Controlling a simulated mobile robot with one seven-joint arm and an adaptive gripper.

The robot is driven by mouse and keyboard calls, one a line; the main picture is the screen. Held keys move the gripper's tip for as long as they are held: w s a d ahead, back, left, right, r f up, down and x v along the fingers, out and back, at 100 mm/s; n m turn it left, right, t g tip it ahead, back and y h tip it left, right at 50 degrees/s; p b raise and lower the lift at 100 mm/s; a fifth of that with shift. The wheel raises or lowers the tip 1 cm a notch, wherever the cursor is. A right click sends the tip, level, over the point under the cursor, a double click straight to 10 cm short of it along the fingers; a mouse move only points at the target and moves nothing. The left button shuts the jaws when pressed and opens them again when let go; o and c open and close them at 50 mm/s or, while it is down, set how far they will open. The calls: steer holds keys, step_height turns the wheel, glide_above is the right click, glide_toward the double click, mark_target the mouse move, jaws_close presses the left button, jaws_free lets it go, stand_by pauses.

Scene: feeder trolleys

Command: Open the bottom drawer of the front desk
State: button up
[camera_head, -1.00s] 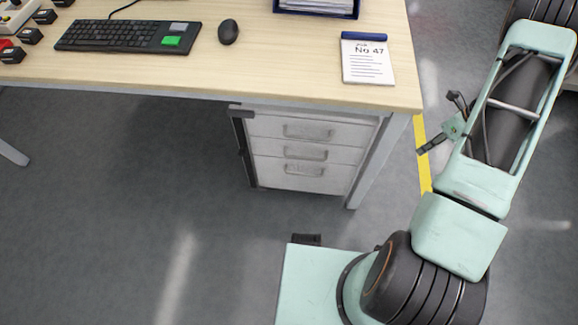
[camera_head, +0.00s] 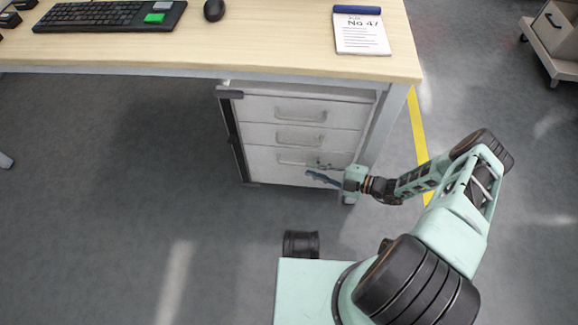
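The front desk (camera_head: 225,50) has a light wooden top with a grey drawer unit under its right part. The unit has three stacked drawers with recessed handles, and all look shut. The bottom drawer (camera_head: 268,166) is the lowest front, with its handle (camera_head: 297,157) partly behind my gripper. My gripper (camera_head: 313,169) is in front of the right part of the bottom drawer, pointing left. Its two fingers look spread apart, with nothing seen between them. I cannot tell whether a finger touches the handle or the drawer front.
A dark upright bar (camera_head: 235,135) runs along the unit's left edge. The desk leg (camera_head: 383,125) stands at the right, close to my arm. A keyboard (camera_head: 100,15), mouse (camera_head: 214,10) and notepad (camera_head: 361,35) lie on top.

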mark_target(289, 163)
steer(key=b+x, duration=0.1)
steer(key=x, duration=0.9)
steer(key=shift+s+f+b, duration=0.1)
steer(key=shift+b, duration=0.25)
jaws_close()
